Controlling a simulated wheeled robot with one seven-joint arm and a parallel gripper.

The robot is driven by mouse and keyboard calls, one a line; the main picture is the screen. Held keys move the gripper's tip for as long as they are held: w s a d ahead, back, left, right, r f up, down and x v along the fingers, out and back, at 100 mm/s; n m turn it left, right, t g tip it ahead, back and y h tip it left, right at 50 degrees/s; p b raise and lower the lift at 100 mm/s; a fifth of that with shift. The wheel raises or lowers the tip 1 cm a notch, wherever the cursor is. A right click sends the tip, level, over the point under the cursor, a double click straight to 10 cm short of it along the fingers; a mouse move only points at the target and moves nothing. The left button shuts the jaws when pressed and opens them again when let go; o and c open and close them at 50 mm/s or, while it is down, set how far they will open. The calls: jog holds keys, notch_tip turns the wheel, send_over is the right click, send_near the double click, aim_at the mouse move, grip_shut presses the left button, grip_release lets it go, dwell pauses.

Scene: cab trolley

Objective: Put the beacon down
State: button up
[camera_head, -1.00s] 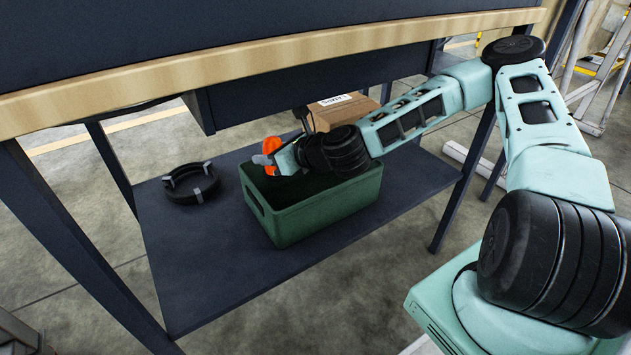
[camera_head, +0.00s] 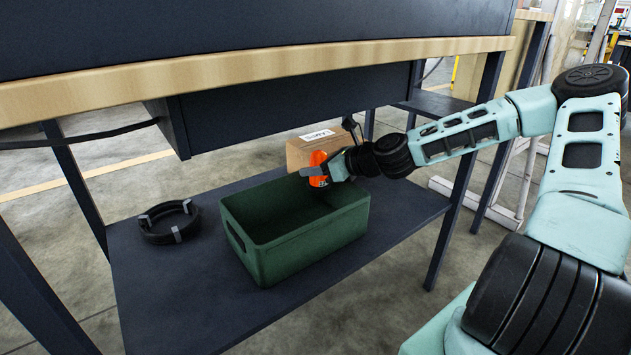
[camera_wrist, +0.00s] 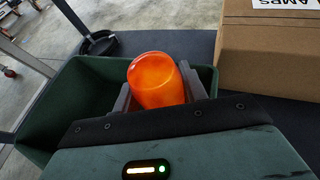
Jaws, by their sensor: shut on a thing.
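The beacon (camera_head: 318,168) is a small orange cylinder with a rounded end. My gripper (camera_head: 325,172) is shut on it and holds it over the back right part of the green crate (camera_head: 262,262). In the wrist view the glowing orange beacon (camera_wrist: 156,80) sits between the two grey fingers of my gripper (camera_wrist: 158,90), with the green crate (camera_wrist: 60,105) behind and to the left. The crate stands on the dark lower shelf and its visible inside looks empty. The beacon's lower end is hidden in the wrist view.
A cardboard box (camera_head: 298,153) with a white label stands behind the crate; it fills the right of the wrist view (camera_wrist: 265,50). A black ring with grey clips (camera_head: 170,222) lies on the shelf (camera_head: 190,290) at left. The tabletop (camera_head: 270,70) overhangs above. The shelf front is clear.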

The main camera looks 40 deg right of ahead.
aim_at(316, 178)
notch_tip(316, 178, down, 3)
jog(key=shift+r+b, duration=0.1)
jog(key=shift+b, duration=0.65)
jog(key=shift+f, duration=0.2)
